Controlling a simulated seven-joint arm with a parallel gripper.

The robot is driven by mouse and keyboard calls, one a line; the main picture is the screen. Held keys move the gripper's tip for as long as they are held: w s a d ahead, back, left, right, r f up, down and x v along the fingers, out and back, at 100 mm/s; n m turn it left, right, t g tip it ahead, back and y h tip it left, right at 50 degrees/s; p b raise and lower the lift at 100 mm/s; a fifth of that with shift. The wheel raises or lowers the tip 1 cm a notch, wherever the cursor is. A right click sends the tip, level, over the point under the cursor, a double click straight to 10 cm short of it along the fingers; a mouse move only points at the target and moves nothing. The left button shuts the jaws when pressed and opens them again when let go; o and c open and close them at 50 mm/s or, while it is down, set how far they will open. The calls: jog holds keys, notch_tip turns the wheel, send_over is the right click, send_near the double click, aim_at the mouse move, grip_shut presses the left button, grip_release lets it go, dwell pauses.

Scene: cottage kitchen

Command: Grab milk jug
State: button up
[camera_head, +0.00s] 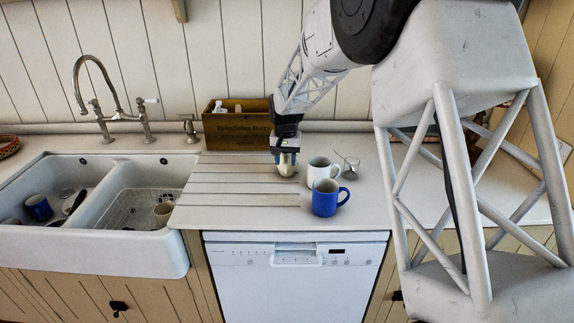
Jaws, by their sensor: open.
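My gripper (286,152) points down over the counter, just left of the mugs. It is open. A small silvery, rounded vessel (287,168) shows directly below and between the fingers; it looks like a metal milk jug, but its upper part is hidden by my gripper. I cannot tell whether the fingers touch it. It stands upright on the white counter, near the right end of the grooved drainboard.
A white mug (320,172) and a blue mug (324,199) stand close on the right. A small glass (350,170) with a spoon is beside them. A wooden box (236,130) stands behind. The double sink (165,240) is left; the drainboard (235,190) is clear.

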aim_at(285, 169)
jog(key=shift+f, duration=1.9)
grip_shut()
